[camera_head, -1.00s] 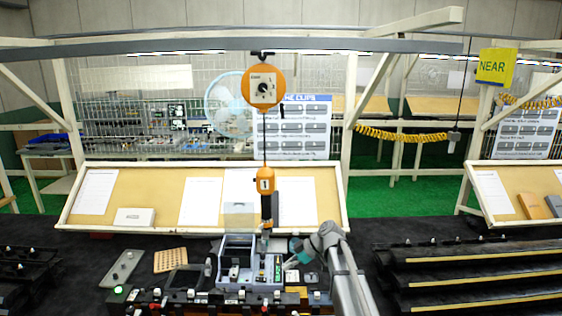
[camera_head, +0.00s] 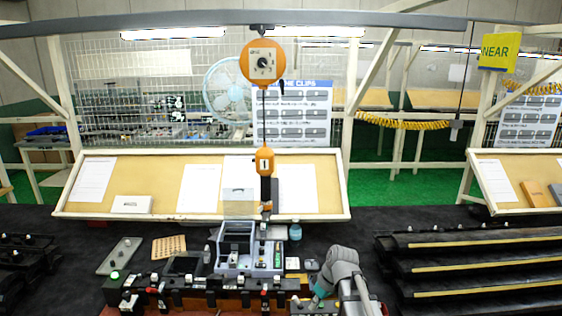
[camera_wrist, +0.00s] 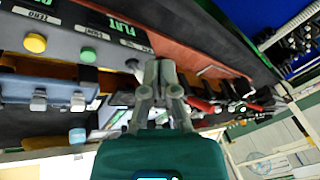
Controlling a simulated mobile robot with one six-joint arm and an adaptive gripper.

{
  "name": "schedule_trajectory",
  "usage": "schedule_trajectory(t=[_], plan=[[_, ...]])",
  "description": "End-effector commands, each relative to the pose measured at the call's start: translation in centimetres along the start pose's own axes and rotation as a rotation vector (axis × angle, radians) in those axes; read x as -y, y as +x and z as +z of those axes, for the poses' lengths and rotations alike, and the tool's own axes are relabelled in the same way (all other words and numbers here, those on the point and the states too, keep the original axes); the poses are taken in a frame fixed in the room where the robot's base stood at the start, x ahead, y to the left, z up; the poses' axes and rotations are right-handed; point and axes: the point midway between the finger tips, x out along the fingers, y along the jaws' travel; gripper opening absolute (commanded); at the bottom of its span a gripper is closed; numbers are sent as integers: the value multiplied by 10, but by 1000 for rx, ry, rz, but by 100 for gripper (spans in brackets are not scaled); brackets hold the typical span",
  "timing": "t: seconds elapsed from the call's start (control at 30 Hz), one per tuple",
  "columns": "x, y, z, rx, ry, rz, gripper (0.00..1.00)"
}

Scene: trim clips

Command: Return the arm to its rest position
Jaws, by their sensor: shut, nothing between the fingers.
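My arm (camera_head: 343,268) shows at the lower right of centre in the head view, folded low near the front of the bench. My gripper (camera_wrist: 160,72) shows in the wrist view with its two fingers closed together and nothing between them. In the head view the fingers are too small and partly hidden to make out. In the wrist view the gripper points toward a panel with a yellow button (camera_wrist: 35,43) and a green button (camera_wrist: 88,54), close by at the left.
A grey bin (camera_head: 236,240) stands on the dark bench, left of my arm. An orange hanging tool (camera_head: 265,162) hangs above it on a cable. Long dark trim rails (camera_head: 480,262) lie at the right. A tan board (camera_head: 135,180) stands behind.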

Motion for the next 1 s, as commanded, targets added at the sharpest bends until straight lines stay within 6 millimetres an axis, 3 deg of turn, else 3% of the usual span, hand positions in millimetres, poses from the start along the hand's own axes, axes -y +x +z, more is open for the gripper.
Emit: schedule_trajectory(t=[0.03, 0.2, 0.43, 0.6, 0.9, 1.0], plan=[[2, 9, 21, 22, 68, 30, 0], [2, 20, 69, 83, 307, 147, 0], [0, 27, 118, 118, 567, 290, 0], [-1, 27, 133, 122, 654, 342, 0], [-1, 26, 134, 122, 669, 350, 0], [-1, 26, 134, 122, 669, 350, 17]])
